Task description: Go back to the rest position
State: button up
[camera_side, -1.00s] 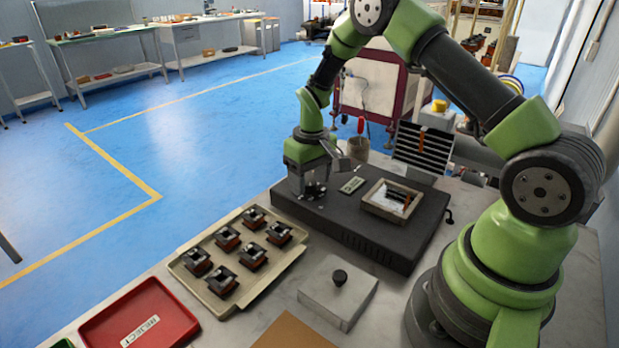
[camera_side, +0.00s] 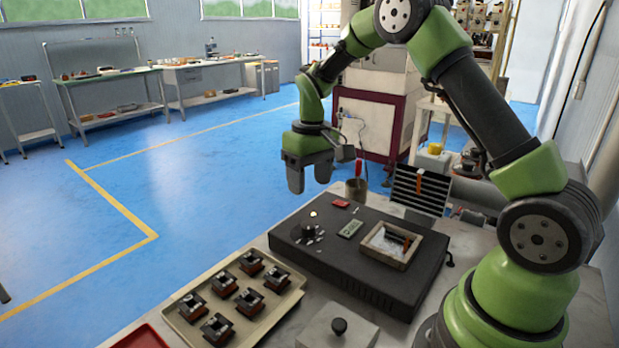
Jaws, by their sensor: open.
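My gripper (camera_side: 309,184) hangs in the air above the far left end of the dark winder box (camera_side: 345,275). Its two grey fingers point down and stand apart, with nothing between them. Below it, a dark round knob or spindle (camera_side: 308,230) sits on the box top, with small light marks beside it. A small glowing lamp (camera_side: 312,213), a red piece (camera_side: 340,203) and a green display (camera_side: 350,229) also show there. The gripper touches none of them.
A beige tray (camera_side: 186,327) with several dark coil parts stands front left. A grey box with a black knob (camera_side: 338,326) is at the front. A shallow bin (camera_side: 389,262), a dark cup with a red-handled tool (camera_side: 356,188) and a slatted panel (camera_side: 420,190) stand nearby.

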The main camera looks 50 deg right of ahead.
jog(key=shift+r, duration=0.1)
jog(key=s+a+r+m+t, duration=0.1)
jog(key=s+a+r+t, duration=0.2)
jog(key=r, duration=0.4)
jog(key=s+a+r+t, duration=0.1)
jog(key=s+a+r, duration=0.3)
jog(key=s+r, duration=0.2)
jog(key=s+a+r+t+y, duration=0.1)
jog(key=s+a+r+t, duration=0.1)
jog(key=s, duration=1)
jog(key=shift+a+r+m+t, duration=0.2)
jog(key=shift+a+m+t, duration=0.25)
jog(key=shift+a, duration=0.65)
